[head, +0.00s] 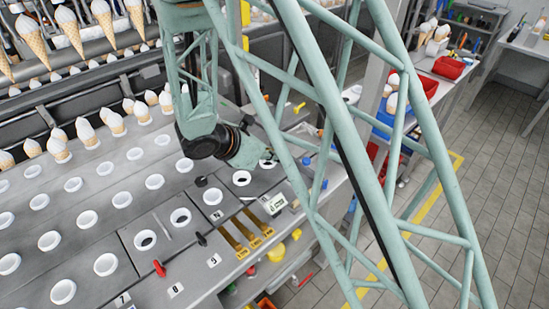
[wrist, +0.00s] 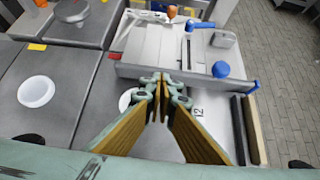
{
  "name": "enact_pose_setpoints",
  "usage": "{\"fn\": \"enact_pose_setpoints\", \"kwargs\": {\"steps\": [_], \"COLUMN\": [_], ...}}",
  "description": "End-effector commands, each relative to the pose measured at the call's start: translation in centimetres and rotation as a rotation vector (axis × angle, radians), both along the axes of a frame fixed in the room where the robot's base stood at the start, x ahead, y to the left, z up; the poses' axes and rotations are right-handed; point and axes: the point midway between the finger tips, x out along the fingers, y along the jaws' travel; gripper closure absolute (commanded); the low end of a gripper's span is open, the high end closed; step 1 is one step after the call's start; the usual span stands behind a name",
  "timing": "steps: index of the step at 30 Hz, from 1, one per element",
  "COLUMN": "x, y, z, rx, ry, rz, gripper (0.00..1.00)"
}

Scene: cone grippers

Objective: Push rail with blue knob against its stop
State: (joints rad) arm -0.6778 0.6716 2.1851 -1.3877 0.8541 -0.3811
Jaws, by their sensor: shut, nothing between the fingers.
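A grey rail (wrist: 185,78) runs crosswise in the wrist view, with a round blue knob (wrist: 220,69) standing near its right part. Small blue spots show behind my truss in the head view, one of them perhaps this knob (head: 307,160). My gripper (wrist: 163,79) is shut and empty. Its fingertips appear at the near side of the rail, left of the knob; I cannot tell whether they touch it. In the head view my gripper (head: 267,160) is low over the right part of the grey machine top, partly hidden by the truss. The stop cannot be made out.
A second blue handle (wrist: 200,25) lies beyond the rail on a pale plate. White ring holders (wrist: 36,91) sit in the grey top. A red-tipped lever (head: 159,268) and brass strips (head: 248,237) are at the front. Tiled floor lies to the right.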

Motion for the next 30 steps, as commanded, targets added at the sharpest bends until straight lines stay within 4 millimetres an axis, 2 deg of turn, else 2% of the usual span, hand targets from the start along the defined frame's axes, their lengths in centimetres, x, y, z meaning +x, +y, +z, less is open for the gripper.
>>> {"fn": "enact_pose_setpoints", "kwargs": {"steps": [30], "x": [1.2], "y": [-1.3], "z": [0.0], "rx": [0.001], "ry": [-0.001], "rz": [-0.001], "gripper": [1.0]}}
